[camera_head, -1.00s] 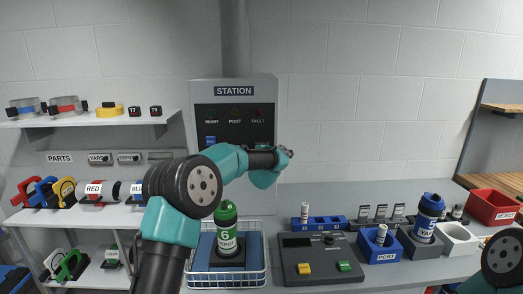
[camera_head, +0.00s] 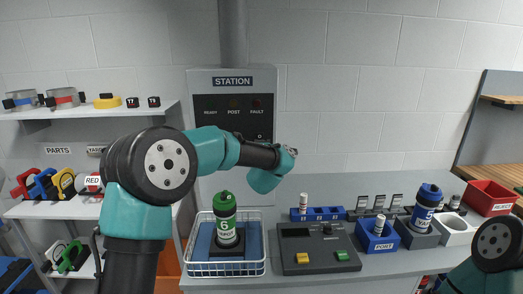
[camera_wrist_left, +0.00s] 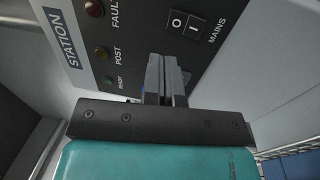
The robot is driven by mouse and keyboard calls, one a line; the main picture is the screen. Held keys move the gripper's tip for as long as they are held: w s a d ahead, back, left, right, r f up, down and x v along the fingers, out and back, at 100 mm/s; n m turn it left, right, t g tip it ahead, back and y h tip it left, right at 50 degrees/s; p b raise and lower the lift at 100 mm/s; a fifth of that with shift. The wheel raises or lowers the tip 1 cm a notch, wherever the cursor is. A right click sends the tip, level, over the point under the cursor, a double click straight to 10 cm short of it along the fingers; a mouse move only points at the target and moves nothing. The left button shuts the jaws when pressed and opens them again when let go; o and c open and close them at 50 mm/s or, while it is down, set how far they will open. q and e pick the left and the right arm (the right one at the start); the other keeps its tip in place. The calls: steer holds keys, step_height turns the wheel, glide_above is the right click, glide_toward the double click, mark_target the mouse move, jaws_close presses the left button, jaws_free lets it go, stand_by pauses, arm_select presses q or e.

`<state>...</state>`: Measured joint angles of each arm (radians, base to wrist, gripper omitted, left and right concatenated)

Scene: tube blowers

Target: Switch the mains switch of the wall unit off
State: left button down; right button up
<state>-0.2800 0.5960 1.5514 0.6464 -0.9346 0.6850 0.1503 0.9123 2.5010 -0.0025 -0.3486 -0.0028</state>
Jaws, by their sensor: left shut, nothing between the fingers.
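The wall unit (camera_head: 231,82), labelled STATION, stands against the back wall with a dark front panel. Its mains switch (camera_wrist_left: 186,23) is a black rocker marked O and I beside the word MAINS in the left wrist view. I cannot tell which side is pressed in. In the head view my arm covers the lower part of the panel. My left gripper (camera_wrist_left: 165,65) is shut and empty, its fingertips close to the panel near the switch; contact cannot be told. In the head view the left gripper (camera_head: 288,153) is mostly hidden behind its wrist. My right gripper is out of view.
Below the unit, a green bottle (camera_head: 226,211) stands in a white wire basket (camera_head: 226,269). A dark control box (camera_head: 318,232) with yellow and green buttons, a blue rack (camera_head: 322,214) and a blue PORT box (camera_head: 377,242) line the bench. Parts shelves (camera_head: 75,113) are at left.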

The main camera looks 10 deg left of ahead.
arm_select(q)
steer(key=s, duration=0.1)
steer(key=s+d, duration=0.1)
steer(key=s, duration=0.2)
steer(key=shift+d+r, duration=0.15)
steer(key=shift+r, duration=0.15)
